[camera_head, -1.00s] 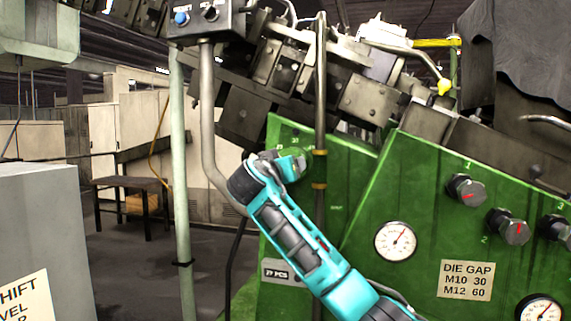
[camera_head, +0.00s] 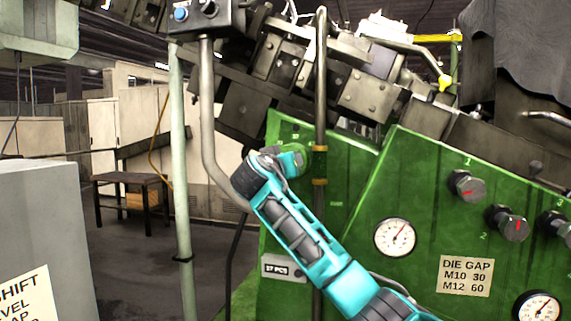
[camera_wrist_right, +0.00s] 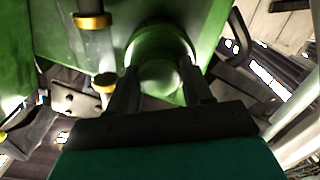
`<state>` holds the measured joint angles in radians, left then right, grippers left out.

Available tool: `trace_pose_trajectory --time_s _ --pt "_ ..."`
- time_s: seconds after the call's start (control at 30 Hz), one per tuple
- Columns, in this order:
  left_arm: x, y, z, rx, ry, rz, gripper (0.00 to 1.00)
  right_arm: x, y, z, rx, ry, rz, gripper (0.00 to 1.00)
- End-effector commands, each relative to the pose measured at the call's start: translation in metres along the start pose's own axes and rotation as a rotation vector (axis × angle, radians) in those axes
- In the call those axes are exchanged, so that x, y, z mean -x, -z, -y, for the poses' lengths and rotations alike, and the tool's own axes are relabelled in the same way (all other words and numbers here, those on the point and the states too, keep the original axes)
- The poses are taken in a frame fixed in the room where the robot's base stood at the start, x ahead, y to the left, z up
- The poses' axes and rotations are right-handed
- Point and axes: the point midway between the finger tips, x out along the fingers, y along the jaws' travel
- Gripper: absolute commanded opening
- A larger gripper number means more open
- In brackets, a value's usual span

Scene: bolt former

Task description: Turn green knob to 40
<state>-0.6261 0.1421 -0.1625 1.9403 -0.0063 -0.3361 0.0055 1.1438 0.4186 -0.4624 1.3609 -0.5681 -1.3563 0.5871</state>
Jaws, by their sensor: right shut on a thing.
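The green knob (camera_wrist_right: 160,48) sticks out from the green machine panel in the right wrist view. My right gripper (camera_wrist_right: 158,84) has a finger on each side of the knob and is shut on it. In the head view my right gripper (camera_head: 285,160) is up against the upper left part of the green panel (camera_head: 350,155) and hides the knob. Small pale scale marks show just above it, but the knob's setting cannot be read. My left gripper is not in view.
A vertical metal pipe (camera_head: 320,100) with brass collars stands close beside my right gripper. A bent grey pipe (camera_head: 207,120) runs to its left. Black knobs with red marks (camera_head: 466,186), a gauge (camera_head: 395,237) and a DIE GAP label (camera_head: 466,276) are on the right panel.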

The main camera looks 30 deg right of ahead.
Motion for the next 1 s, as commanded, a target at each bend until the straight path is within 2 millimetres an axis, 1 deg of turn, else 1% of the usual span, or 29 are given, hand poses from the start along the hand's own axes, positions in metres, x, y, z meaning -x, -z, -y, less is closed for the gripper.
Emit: trace_pose_trajectory --time_s 0.47,0.67,0.87,1.0 --pt "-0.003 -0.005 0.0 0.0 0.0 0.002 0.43 0.0 0.001 0.0 -0.049 0.001 -0.004 0.18" --pt "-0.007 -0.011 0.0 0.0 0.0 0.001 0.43 0.0 0.001 0.0 -0.101 0.001 -0.006 0.18" --pt "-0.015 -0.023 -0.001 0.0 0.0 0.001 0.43 0.001 0.0 0.0 -0.225 0.003 -0.006 0.18" --pt "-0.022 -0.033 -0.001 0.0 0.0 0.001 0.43 0.001 0.0 -0.001 -0.354 0.002 -0.007 0.18"
